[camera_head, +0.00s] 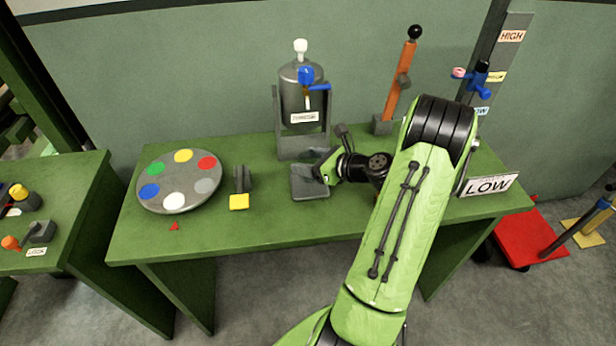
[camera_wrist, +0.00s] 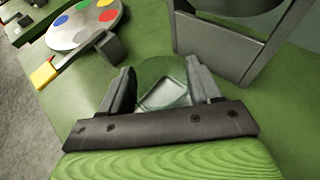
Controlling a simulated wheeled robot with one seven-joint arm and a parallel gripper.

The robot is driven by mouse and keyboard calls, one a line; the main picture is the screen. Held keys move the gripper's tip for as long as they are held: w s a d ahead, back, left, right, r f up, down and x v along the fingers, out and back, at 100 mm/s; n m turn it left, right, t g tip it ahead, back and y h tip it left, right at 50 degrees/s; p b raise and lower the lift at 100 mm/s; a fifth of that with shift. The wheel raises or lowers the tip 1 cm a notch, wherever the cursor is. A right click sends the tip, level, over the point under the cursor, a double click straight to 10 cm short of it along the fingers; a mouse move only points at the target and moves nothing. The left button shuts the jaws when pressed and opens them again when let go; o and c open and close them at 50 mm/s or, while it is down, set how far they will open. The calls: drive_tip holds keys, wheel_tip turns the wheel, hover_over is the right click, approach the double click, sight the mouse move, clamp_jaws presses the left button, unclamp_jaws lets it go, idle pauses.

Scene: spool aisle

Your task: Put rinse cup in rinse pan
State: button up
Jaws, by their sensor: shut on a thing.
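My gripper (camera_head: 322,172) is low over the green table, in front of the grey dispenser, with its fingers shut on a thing. In the wrist view the fingers (camera_wrist: 163,88) stand on both sides of what looks like the rinse cup (camera_wrist: 160,68), a greenish, round-edged shape. A pale square shows between the fingers; I cannot tell whether it is part of the cup or lies behind it. A grey square tray, which looks like the rinse pan (camera_head: 310,190), lies below the dispenser, just under and left of the gripper. Whether the cup touches it is hidden.
The dispenser (camera_head: 301,95) with a blue tap stands behind the gripper. A yellow-ended grey block (camera_head: 240,200) and a round colour palette (camera_head: 180,195) are to the left. An orange lever (camera_head: 400,80) and a LOW sign (camera_head: 488,185) are at right. The front middle table is clear.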

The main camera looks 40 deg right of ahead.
drive_tip(key=shift+f+b, duration=0.5)
drive_tip(key=shift+f, duration=1.35)
drive_tip(key=o, duration=1)
drive_tip(key=shift+o, duration=0.2)
